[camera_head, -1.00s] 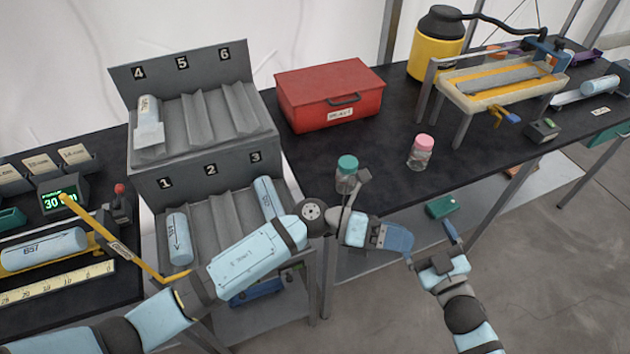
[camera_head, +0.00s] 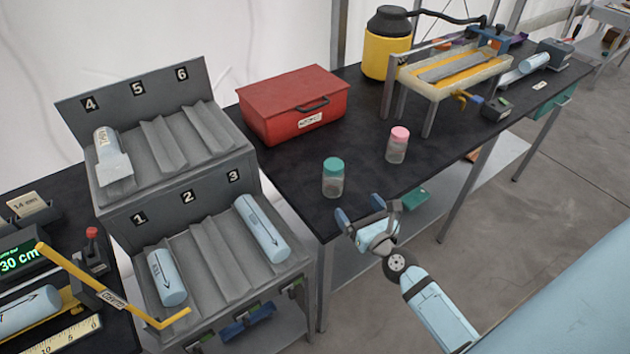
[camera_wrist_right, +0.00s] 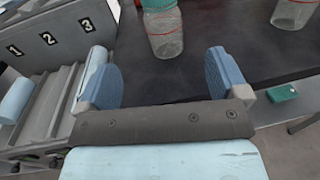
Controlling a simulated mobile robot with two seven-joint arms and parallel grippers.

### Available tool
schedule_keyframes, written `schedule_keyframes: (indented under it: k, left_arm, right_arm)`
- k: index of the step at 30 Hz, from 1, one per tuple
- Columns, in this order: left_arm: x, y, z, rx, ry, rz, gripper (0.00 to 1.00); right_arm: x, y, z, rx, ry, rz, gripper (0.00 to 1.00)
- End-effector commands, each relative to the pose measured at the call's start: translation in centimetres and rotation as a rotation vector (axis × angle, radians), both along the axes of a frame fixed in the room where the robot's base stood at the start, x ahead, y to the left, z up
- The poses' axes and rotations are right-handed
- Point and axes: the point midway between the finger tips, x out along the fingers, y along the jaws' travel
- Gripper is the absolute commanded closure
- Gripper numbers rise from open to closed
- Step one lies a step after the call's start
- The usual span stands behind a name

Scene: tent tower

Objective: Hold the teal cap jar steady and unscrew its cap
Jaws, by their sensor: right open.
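The teal cap jar (camera_head: 333,186) stands upright near the front edge of the black table. Its clear body and teal cap (camera_head: 332,164) show in the head view, with the cap on the jar. My right gripper (camera_head: 360,211) is open and empty, just in front of and below the jar at the table edge. In the right wrist view, the jar (camera_wrist_right: 165,36) stands beyond the gap between the two blue fingers (camera_wrist_right: 163,75), apart from them, its top cut by the frame. My left gripper is not in view.
A pink-capped jar (camera_head: 397,146) stands right of the teal one. A red toolbox (camera_head: 293,106) sits behind it, and a yellow container (camera_head: 386,45) and a raised tray fixture (camera_head: 455,72) stand farther back. The grey numbered rack (camera_head: 228,170) is left. Tabletop around the jar is clear.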

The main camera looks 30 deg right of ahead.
Motion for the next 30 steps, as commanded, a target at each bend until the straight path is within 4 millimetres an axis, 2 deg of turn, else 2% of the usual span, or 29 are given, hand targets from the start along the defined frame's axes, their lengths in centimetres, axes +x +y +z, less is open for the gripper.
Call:
schedule_keyframes:
  k: [9,17,26,30]
  left_arm:
    - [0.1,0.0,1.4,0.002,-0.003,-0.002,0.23]
    - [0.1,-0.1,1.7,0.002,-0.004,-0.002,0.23]
    - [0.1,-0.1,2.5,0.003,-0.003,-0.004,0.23]
    - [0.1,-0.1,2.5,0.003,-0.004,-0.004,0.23]
  right_arm:
    - [6.2,-0.4,0.3,-0.003,-0.003,0.000,0.08]
    - [8.2,-0.6,0.2,-0.005,-0.002,0.001,0.08]
    - [12.4,-1.0,0.1,-0.006,-0.001,0.001,0.08]
    - [13.0,-1.0,-0.1,-0.006,0.000,0.001,0.08]
